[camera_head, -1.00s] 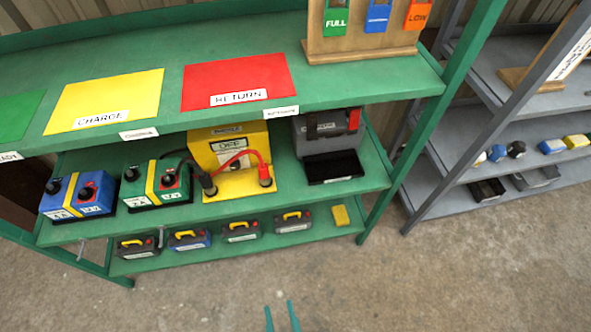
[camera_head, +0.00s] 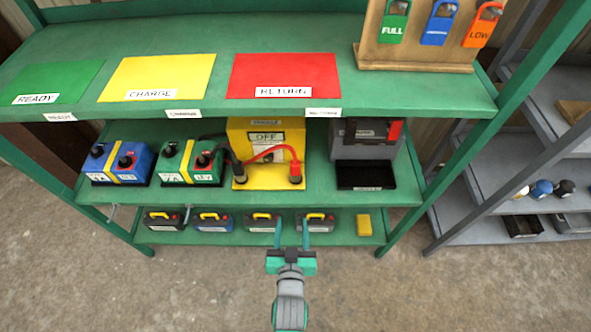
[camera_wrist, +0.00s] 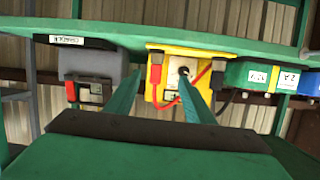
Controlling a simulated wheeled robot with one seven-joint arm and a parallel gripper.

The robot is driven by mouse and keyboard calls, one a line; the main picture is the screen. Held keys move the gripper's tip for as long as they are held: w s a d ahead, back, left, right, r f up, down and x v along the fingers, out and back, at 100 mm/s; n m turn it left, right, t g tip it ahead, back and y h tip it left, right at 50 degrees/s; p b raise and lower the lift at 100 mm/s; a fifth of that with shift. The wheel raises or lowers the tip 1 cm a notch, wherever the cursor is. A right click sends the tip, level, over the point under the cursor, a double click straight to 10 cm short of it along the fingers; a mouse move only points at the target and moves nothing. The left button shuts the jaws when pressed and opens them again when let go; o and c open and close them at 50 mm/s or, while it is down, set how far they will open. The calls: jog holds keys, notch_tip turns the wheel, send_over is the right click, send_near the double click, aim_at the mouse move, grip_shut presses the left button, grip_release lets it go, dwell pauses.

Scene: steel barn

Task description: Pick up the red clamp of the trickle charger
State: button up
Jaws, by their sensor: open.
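The yellow trickle charger (camera_head: 240,135) stands on the middle green shelf, labelled OFF, with a yellow base plate. Its red clamp (camera_head: 295,170) stands upright at the plate's right corner, with a red cable looping back to the charger. The black clamp (camera_head: 238,171) stands at the plate's left corner. My gripper (camera_head: 291,232) is open and empty, in front of the shelf and below the red clamp in the picture. In the wrist view, which looks upside down, the red clamp (camera_wrist: 155,74) shows between the finger tips, beyond them; the charger (camera_wrist: 195,53) is behind.
Blue (camera_head: 118,162) and green (camera_head: 190,163) batteries stand left of the charger. A grey unit with a black tray (camera_head: 365,176) stands right. The green upper shelf (camera_head: 210,110) overhangs them. Several small batteries and a yellow block (camera_head: 364,225) are on the bottom shelf.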

send_near(297, 165)
jog(key=shift+n, duration=0.3)
jog(key=x, duration=0.4)
jog(key=shift+w, duration=0.1)
jog(key=x, duration=0.5)
jog(key=shift+w, duration=0.1)
jog(key=shift+a+f+x, duration=0.1)
jog(key=shift+f+x, duration=0.1)
jog(key=shift+x, duration=0.75)
jog(key=shift+a+f+x, duration=0.1)
jog(key=shift+f+x, duration=0.05)
jog(key=shift+x, duration=0.8)
jog(key=shift+a+f+x, duration=0.1)
jog(key=shift+f+x, duration=0.1)
jog(key=shift+x, duration=0.75)
jog(key=shift+s, duration=0.25)
jog(key=shift+r, duration=0.1)
grip_shut()
